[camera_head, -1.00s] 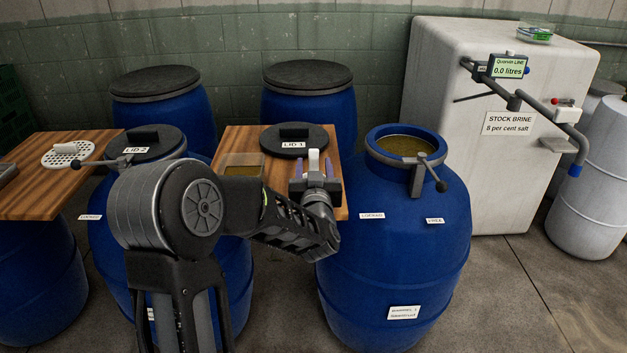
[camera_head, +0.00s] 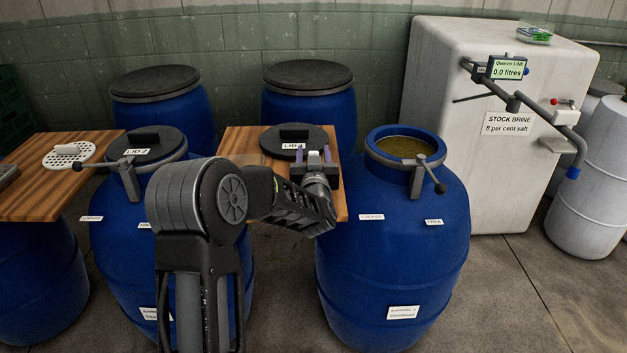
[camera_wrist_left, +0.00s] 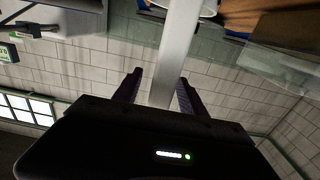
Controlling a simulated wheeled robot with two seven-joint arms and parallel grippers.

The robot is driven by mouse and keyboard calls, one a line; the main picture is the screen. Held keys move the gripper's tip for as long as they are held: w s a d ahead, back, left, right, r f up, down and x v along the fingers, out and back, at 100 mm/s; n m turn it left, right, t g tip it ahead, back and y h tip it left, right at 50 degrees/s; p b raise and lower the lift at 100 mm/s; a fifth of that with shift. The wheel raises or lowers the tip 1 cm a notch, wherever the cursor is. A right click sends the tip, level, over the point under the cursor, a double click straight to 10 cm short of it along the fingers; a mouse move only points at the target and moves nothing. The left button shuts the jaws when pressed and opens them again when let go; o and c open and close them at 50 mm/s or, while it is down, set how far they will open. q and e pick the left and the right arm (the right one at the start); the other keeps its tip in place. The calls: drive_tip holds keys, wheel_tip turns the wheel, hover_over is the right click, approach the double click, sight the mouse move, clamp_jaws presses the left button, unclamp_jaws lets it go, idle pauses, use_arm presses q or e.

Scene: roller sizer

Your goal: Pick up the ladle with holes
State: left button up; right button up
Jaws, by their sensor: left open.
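My left gripper (camera_head: 313,157) is over the right wooden board, just in front of lid 1, with its two fingers open and apart. In the left wrist view a long pale flat bar (camera_wrist_left: 176,55), like a handle, runs between the open fingers (camera_wrist_left: 157,92); a gap shows on at least one side of it. The bar runs up toward a white curved rim at the top edge; I cannot tell whether this is the ladle or whether it has holes. A white round plate with holes (camera_head: 68,154) lies flat on the left wooden board. My right gripper is not in view.
Lid 1 (camera_head: 295,140) lies on the right wooden board (camera_head: 236,141). Lid 2 (camera_head: 152,142) tops a blue barrel beside the left board (camera_head: 35,195). An open blue barrel (camera_head: 395,240) stands right of the gripper, with a lever clamp (camera_head: 418,175) on its rim.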

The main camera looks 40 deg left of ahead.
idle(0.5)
use_arm(q)
clamp_jaws()
idle(0.3)
